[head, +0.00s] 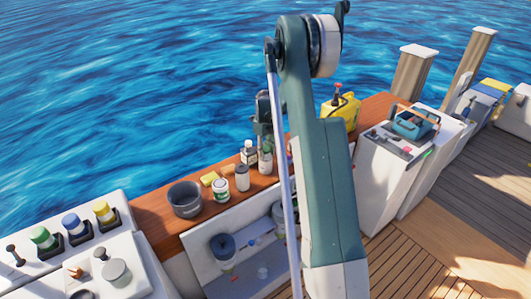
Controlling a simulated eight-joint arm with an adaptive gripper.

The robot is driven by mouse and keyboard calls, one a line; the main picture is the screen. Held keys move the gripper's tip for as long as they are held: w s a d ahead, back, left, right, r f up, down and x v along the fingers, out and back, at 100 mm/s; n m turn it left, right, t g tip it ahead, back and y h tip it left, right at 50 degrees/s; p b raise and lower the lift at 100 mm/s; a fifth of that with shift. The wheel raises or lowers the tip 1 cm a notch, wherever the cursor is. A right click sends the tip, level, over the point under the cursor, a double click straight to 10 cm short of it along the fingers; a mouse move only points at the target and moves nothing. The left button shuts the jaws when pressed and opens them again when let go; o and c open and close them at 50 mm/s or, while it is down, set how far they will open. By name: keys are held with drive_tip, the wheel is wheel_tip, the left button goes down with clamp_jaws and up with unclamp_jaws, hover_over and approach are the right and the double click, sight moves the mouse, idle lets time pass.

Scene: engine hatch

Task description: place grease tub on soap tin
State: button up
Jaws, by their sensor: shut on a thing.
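My gripper (264,140) shows as a dark shape beside my arm, above the back edge of the wooden ledge. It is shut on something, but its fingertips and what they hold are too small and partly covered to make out. I cannot pick out the soap tin with certainty.
On the wooden ledge (150,218) are a dark grey pot (185,199), a yellow block (209,179), a pale canister (242,178) and a yellow jug (342,111). An open hatch (205,265) below holds several containers. A blue toolbox (412,125) sits to the right. Water lies behind.

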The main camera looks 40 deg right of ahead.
sight(265, 148)
drive_tip(key=shift+f, duration=0.15)
drive_tip(key=o, duration=0.9)
drive_tip(key=shift+o, duration=0.2)
wheel_tip(265, 148, up, 12)
drive_tip(key=shift+a+r+p, duration=0.1)
drive_tip(key=shift+r+p, duration=0.1)
drive_tip(key=shift+p, duration=0.15)
